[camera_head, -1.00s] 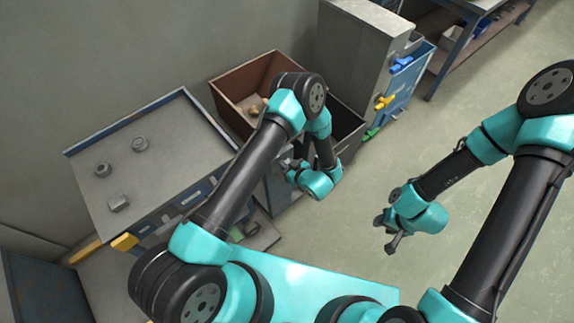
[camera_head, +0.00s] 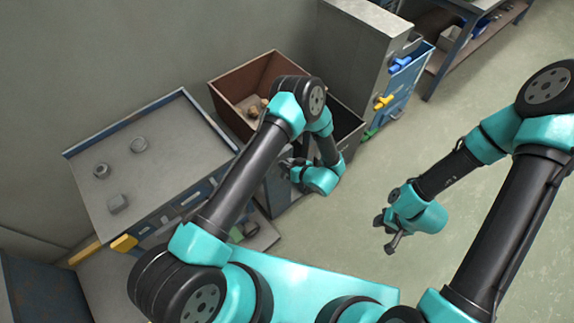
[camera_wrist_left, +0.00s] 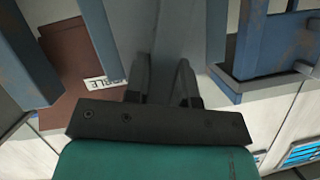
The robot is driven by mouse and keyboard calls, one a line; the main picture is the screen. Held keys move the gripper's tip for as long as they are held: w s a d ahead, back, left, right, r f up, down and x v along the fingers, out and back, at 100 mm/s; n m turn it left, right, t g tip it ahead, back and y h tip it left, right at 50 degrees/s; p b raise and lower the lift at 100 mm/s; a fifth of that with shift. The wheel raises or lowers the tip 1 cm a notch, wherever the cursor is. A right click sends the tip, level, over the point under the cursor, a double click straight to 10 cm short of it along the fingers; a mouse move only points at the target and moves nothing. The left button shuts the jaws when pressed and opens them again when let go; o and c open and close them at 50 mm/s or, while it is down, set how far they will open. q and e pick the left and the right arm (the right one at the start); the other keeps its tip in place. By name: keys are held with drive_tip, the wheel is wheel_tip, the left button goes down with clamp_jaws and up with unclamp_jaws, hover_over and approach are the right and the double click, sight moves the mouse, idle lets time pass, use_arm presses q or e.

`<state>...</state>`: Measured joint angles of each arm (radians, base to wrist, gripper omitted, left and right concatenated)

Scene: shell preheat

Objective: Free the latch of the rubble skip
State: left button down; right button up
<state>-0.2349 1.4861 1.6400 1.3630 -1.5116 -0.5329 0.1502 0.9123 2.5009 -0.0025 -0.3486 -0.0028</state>
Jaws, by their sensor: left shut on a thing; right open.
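The rubble skip (camera_head: 225,105) is a brown open bin against the wall, with a few tan lumps inside. Its brown front with a white label ending in "BLE" shows in the left wrist view (camera_wrist_left: 68,62). My left gripper (camera_head: 287,164) is low in front of the skip. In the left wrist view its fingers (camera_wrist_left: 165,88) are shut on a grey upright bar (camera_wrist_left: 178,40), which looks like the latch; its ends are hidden. My right gripper (camera_head: 385,234) is open and empty over the floor at the right.
A grey-topped bench (camera_head: 170,150) with several metal nuts stands at the left. A dark bin (camera_head: 348,128) adjoins the skip. A grey cabinet (camera_head: 350,50) with blue and yellow handles stands behind it. The floor (camera_head: 460,240) at the right is clear.

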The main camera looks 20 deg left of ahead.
use_arm(q)
drive_tip(key=f+m+y, duration=0.1)
drive_tip(key=m, duration=0.2)
drive_tip(key=w+m+g+y, duration=0.1)
drive_tip(key=m+y, duration=0.1)
drive_tip(key=m, duration=0.2)
drive_tip(key=d+f+m+g+y, duration=0.1)
drive_tip(key=m+y, duration=0.1)
drive_tip(key=m, duration=0.2)
drive_tip(key=shift+w+f, duration=0.25)
drive_tip(key=shift+f, duration=0.05)
idle(0.4)
drive_tip(key=c, duration=1)
unclamp_jaws()
drive_tip(key=shift+o, duration=0.2)
drive_tip(key=shift+d, duration=0.15)
